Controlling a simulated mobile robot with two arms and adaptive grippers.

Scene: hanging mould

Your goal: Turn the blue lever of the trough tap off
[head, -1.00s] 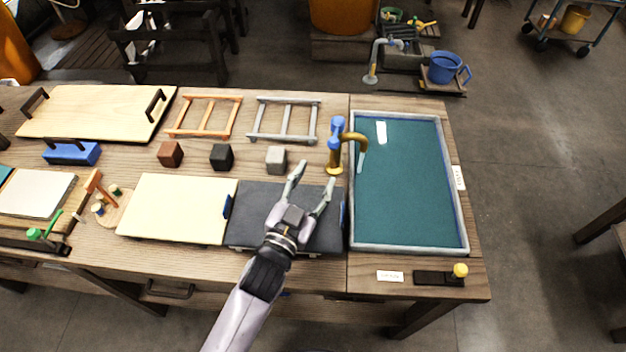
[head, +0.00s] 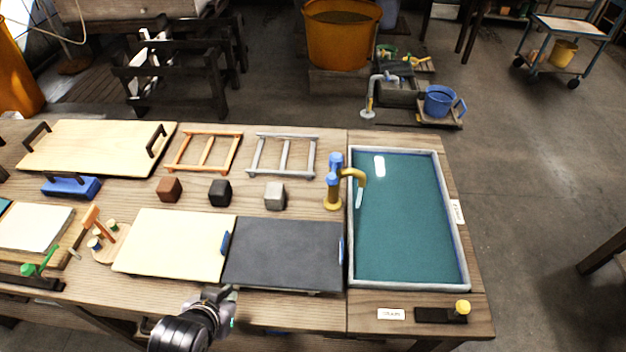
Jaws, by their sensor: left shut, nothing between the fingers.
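The trough tap (head: 354,176) is brass and stands on the bench at the left rim of the trough (head: 405,225), which holds teal water. Its blue lever (head: 335,165) sits on top of the tap's upright body. A pale streak, like running water, hangs below the spout. My left gripper (head: 228,294) is at the bench's front edge, well to the lower left of the tap and apart from it. It is shut and empty, partly hidden behind my dark wrist. My right gripper is not in view.
A dark grey board (head: 284,254) and a cream board (head: 175,245) lie between my left gripper and the tap. Small cubes, including a pale one (head: 275,195), and two open frames lie behind. A yellow-knobbed lever (head: 462,307) is at the front right.

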